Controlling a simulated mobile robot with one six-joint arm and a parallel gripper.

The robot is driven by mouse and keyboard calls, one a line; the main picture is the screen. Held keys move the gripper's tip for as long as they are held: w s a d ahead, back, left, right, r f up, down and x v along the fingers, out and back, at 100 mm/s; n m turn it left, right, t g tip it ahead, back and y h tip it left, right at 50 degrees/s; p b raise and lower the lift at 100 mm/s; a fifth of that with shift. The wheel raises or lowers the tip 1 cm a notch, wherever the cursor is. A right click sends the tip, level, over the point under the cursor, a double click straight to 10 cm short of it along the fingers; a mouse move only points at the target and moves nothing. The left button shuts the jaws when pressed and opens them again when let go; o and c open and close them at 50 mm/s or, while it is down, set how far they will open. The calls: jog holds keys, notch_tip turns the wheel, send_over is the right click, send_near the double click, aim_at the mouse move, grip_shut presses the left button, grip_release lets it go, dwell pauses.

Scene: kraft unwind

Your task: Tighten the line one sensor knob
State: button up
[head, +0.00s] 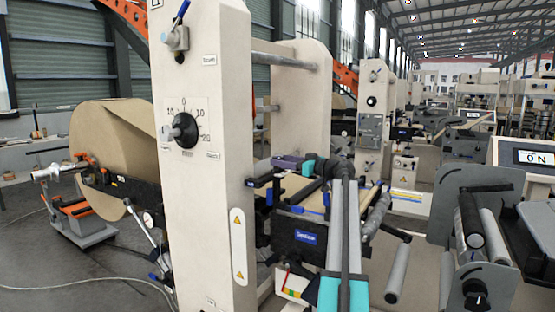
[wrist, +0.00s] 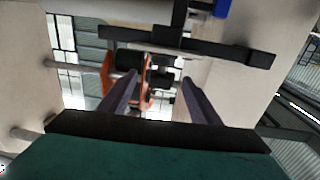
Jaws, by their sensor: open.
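In the head view a black round knob (head: 183,130) with a grey centre grip sits on a numbered dial on the tall cream machine column (head: 215,200). A small label is beside it, too small to read. I cannot tell whether this is the line one sensor knob. My gripper (head: 284,161) is right of the column, apart from this knob. In the wrist view my gripper (wrist: 161,80) is open, with two dark fingers spread and nothing between them. No dial knob is clear in that view.
A black bar (wrist: 190,46) crosses beyond my fingers. A black unit with a blue label (head: 306,237) stands below my gripper. A large brown paper roll (head: 115,150) is at left. Another black knob (head: 475,288) is on the near right machine. Grey floor shows at lower left.

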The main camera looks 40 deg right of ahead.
aim_at(277, 157)
jog(key=shift+w+a, duration=0.15)
jog(key=shift+w, duration=0.75)
jog(key=shift+w+a, duration=0.15)
jog(key=shift+w, duration=0.7)
jog(key=c, duration=1.1)
jog(key=shift+o, duration=0.2)
